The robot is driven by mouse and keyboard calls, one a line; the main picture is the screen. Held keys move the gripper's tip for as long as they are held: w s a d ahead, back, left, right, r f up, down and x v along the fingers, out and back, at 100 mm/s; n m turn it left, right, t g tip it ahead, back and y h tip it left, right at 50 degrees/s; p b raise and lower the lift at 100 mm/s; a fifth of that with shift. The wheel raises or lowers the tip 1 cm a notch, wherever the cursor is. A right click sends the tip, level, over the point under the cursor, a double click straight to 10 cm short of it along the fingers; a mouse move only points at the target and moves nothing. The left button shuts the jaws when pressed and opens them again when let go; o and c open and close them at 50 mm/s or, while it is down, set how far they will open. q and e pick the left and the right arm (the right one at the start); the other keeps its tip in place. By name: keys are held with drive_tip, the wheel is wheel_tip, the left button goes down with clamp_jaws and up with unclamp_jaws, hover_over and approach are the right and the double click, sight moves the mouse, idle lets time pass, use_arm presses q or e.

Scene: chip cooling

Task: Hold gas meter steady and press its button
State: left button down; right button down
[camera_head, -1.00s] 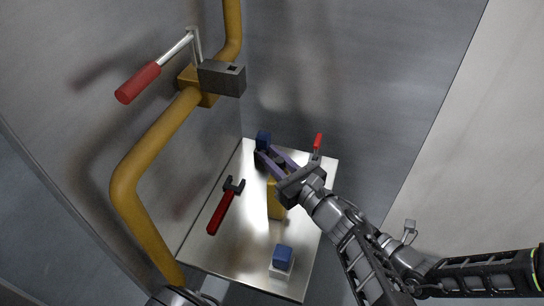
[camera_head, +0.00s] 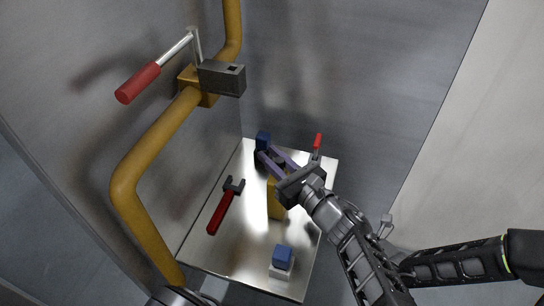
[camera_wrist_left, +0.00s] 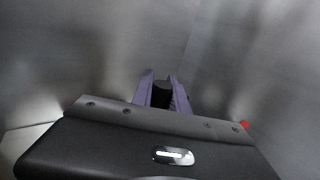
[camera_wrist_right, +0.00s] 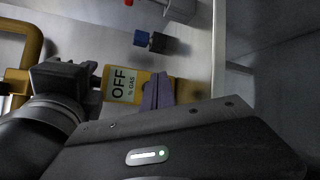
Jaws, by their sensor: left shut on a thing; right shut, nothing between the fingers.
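The gas meter is a yellow upright body (camera_head: 275,198) in the head view, above the metal table. My left gripper (camera_head: 265,154) is shut on its dark upper part, which shows between the purple fingers in the left wrist view (camera_wrist_left: 161,95). In the right wrist view the meter's face (camera_wrist_right: 124,84) has a display reading "OFF % GAS", turned sideways. My right gripper (camera_wrist_right: 160,92) is shut and empty, its fingers overlapping the end of the face below the display. I cannot tell whether they touch. The button is not visible.
A red wrench-like tool (camera_head: 221,211) and a blue-topped white block (camera_head: 282,258) lie on the metal table (camera_head: 205,255). A dark blue object (camera_head: 263,139) and a red-handled item (camera_head: 318,141) are at its back. A yellow pipe (camera_head: 150,150) with a red-handled valve lever (camera_head: 138,83) runs along the left.

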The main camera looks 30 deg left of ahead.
drive_tip(key=shift+s+a, duration=0.15)
drive_tip(key=shift+a, duration=0.7)
drive_tip(key=shift+s+a, duration=0.1)
drive_tip(key=shift+a, duration=0.8)
idle(0.7)
drive_tip(key=shift+s+a, duration=0.1)
drive_tip(key=shift+a, duration=0.25)
drive_tip(key=shift+d, duration=0.4)
idle(0.4)
drive_tip(key=d, duration=0.6)
drive_tip(key=shift+w, duration=0.4)
idle(0.3)
